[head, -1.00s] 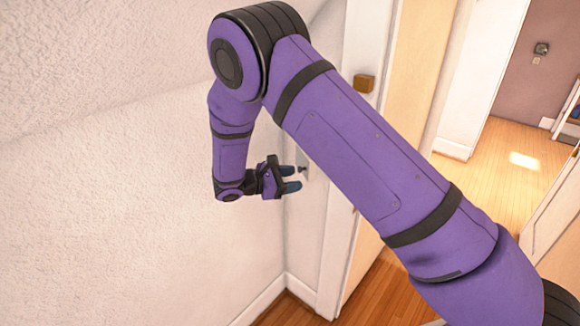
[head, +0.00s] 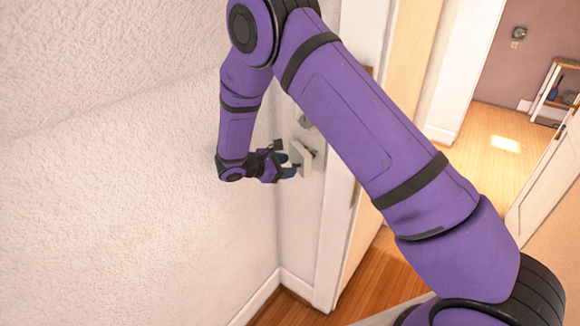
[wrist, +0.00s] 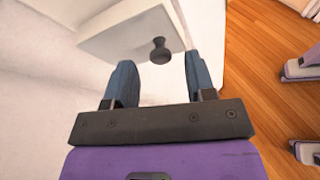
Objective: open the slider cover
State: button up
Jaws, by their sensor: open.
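The slider cover (wrist: 120,33) is a small white panel with a dark round knob (wrist: 160,52) near its lower edge. In the head view the panel (head: 301,157) stands out from the narrow white wall section beside the door frame, partly hidden by my gripper. My gripper (head: 292,163) is open, with two blue fingers. In the wrist view the gripper (wrist: 159,78) has its fingers on either side of the knob's line, and the knob shows just past the fingertips. I see no contact with the knob.
The textured white wall (head: 110,200) is close on the left. The door frame (head: 338,235) stands to the right. Wooden floor (head: 480,145) lies open beyond it.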

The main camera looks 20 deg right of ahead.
jog(key=shift+x, duration=1)
grip_shut()
jog(key=shift+w+a+m+g, duration=0.25)
jog(key=shift+a+m+g, duration=0.4)
jog(key=shift+g, duration=0.25)
grip_release()
jog(key=shift+r, duration=0.1)
